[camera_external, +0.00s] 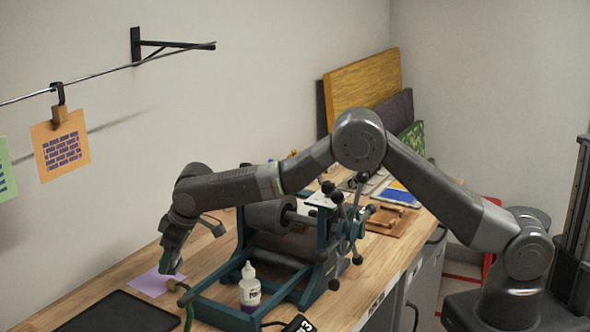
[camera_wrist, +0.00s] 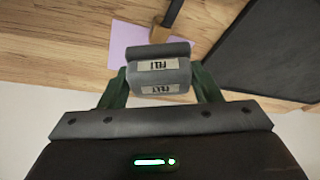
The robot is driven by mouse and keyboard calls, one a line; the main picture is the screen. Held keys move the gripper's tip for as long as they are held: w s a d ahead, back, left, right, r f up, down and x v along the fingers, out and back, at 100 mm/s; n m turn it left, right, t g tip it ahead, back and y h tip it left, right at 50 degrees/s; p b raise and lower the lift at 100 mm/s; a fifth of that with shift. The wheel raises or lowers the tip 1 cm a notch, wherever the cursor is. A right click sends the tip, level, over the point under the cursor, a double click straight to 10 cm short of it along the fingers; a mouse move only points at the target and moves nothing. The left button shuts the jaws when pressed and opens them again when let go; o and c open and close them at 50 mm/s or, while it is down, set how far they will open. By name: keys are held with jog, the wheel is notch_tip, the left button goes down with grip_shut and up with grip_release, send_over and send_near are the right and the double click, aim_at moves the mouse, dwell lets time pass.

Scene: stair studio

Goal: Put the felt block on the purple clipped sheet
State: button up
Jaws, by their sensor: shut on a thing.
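My gripper (camera_external: 172,264) points down above the left part of the bench, near the purple sheet (camera_external: 148,284). In the wrist view its green fingers (camera_wrist: 160,78) are shut on the grey felt block (camera_wrist: 160,51), which has pale labels reading FELT. The purple sheet (camera_wrist: 125,42) lies on the wood beyond the block, and the block covers part of it. A brown and dark clip (camera_wrist: 172,18) overlaps the sheet; its end also shows in the external view (camera_external: 176,286). I cannot tell the gap between block and sheet. I cannot make out the block in the external view.
A teal-framed press (camera_external: 270,215) with a roller stands right of my gripper. A white bottle (camera_external: 249,286) stands at its front. A black flat mat (camera_external: 120,314) lies in front of the sheet. An orange brick-pattern print (camera_external: 60,145) hangs at left.

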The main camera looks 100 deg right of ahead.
jog(key=shift+f, duration=1.15)
jog(key=shift+f, duration=0.35)
jog(key=o, duration=1)
jog(key=shift+r, duration=0.1)
jog(key=shift+r, duration=0.45)
jog(key=b+v, duration=0.1)
jog(key=v, duration=1)
jog(key=shift+s+r+b, duration=0.2)
jog(key=shift+r+b, duration=0.1)
jog(key=shift+b, duration=0.1)
